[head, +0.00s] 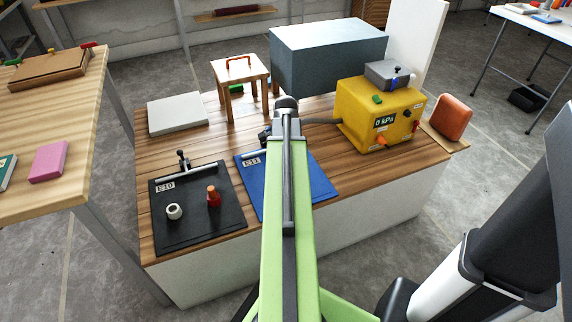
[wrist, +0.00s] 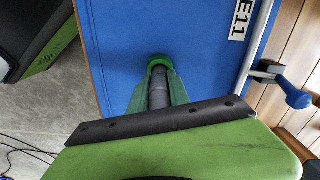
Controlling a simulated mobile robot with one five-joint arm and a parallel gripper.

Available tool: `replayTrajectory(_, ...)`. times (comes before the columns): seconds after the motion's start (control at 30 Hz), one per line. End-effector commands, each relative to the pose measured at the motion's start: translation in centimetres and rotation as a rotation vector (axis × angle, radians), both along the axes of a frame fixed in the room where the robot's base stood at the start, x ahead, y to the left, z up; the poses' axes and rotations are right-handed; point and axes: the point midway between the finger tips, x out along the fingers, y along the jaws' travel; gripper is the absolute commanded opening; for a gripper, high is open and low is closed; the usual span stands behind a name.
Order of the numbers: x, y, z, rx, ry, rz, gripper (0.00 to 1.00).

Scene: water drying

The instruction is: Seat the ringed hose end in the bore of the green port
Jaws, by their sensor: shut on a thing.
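In the wrist view my gripper (wrist: 159,84) points at the blue E11 board (wrist: 120,30). Its green fingers are shut on a dark grey, banded cylinder, the hose end (wrist: 158,98). The far end of the hose end meets a round green port (wrist: 158,59) on the board. I cannot tell whether the hose end is inside the bore or only in front of it. In the head view my arm hides the gripper, the port and part of the blue board (head: 316,183). A dark hose (head: 322,121) runs from the yellow box toward the arm.
The yellow box (head: 350,117) with a 0 kPa display stands at the right. The black E10 board (head: 178,232) holds a white ring (head: 174,211) and a red-topped piece (head: 213,196). A lever with a blue knob (wrist: 293,96) sits at the blue board's edge.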

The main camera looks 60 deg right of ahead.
Motion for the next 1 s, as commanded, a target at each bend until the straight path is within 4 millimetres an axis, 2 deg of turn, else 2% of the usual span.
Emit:
replayTrajectory(0.87, 0.0, 0.0, -2.3, 0.0, 0.0, 0.0, 0.0)
replayTrajectory(0.9, 0.0, 0.0, -2.2, 0.0, 0.0, 0.0, 0.27)
replayTrajectory(1.0, 0.0, 0.0, -2.2, 0.0, 0.0, 0.0, 0.41)
